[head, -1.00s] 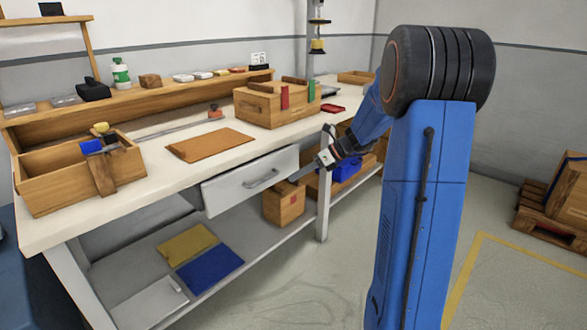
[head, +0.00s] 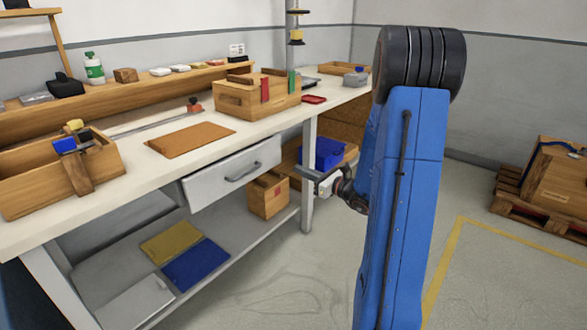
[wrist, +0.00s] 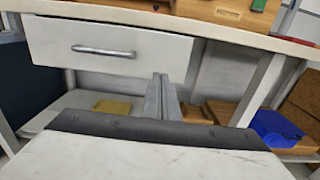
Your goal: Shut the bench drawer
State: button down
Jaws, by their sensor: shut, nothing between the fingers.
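The bench drawer (head: 225,178) is a pale grey front with a bar handle (head: 242,171), under the worktop. Its front appears to stand a little out from the bench, but how far is hard to tell. In the wrist view the drawer front (wrist: 150,63) fills the upper left, with its handle (wrist: 104,51) left of my fingers. My gripper (head: 303,172) is right of the drawer's right end in the head view, apart from it. In the wrist view my gripper (wrist: 161,80) is shut and empty, its tips overlapping the drawer's lower right part.
The white workbench (head: 140,185) carries a wooden crate (head: 235,98) and an orange-brown board (head: 190,139). A bench leg (head: 308,190) stands near my gripper. The floor in front is clear.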

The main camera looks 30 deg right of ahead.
aim_at(268, 157)
jog(key=x, duration=1.2)
jog(key=shift+w+a, duration=0.15)
jog(key=shift+w, duration=0.15)
jog(key=x, duration=0.4)
jog(key=shift+w+a, duration=0.1)
jog(key=shift+w, duration=0.1)
jog(key=shift+w+r, duration=0.1)
jog(key=shift+r, duration=0.05)
